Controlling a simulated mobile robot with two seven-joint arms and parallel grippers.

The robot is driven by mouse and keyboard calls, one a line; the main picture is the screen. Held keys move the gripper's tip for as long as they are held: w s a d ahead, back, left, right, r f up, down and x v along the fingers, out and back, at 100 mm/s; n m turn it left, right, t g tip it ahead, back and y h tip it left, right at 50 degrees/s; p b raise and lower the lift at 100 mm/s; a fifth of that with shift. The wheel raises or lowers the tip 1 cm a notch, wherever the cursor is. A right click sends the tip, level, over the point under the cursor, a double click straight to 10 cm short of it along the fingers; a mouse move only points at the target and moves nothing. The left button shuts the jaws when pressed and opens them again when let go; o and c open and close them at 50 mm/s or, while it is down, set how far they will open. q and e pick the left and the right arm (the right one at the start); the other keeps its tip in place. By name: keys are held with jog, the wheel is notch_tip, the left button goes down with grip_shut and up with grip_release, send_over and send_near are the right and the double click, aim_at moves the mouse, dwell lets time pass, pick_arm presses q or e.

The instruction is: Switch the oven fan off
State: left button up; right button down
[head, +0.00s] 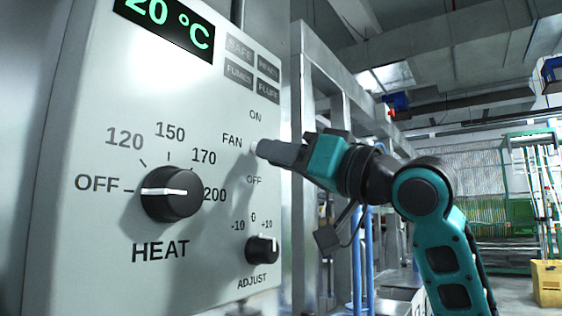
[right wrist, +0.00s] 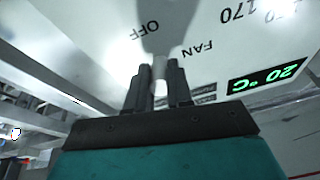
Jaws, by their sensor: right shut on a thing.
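The oven's control panel (head: 80,190) fills the left of the head view. Its fan switch (head: 254,146) is a small pale lever beside the FAN label, between ON above and OFF below. My right gripper (head: 265,149) reaches the switch from the right and is shut on it. In the right wrist view the pale lever (right wrist: 160,70) shows between the two dark fingers (right wrist: 160,82). The fingers hide much of the lever, so I cannot tell which way it is set. My left gripper is not in view.
The heat knob (head: 171,194) points toward OFF, and a smaller adjust knob (head: 262,250) sits below the switch. The display (head: 168,24) reads 20 °C. Grey metal framing (head: 345,90) stands behind, right of the panel. A yellow box (head: 549,283) is far right.

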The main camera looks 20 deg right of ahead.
dwell(0.5)
jog(key=c, duration=1)
grip_release()
jog(key=shift+s+d+f, duration=0.25)
jog(key=shift+s+d, duration=0.1)
jog(key=b+v, duration=0.1)
jog(key=v, duration=1.1)
jog(key=shift+b, duration=0.4)
jog(key=shift+w, duration=0.1)
jog(key=shift+f, duration=0.1)
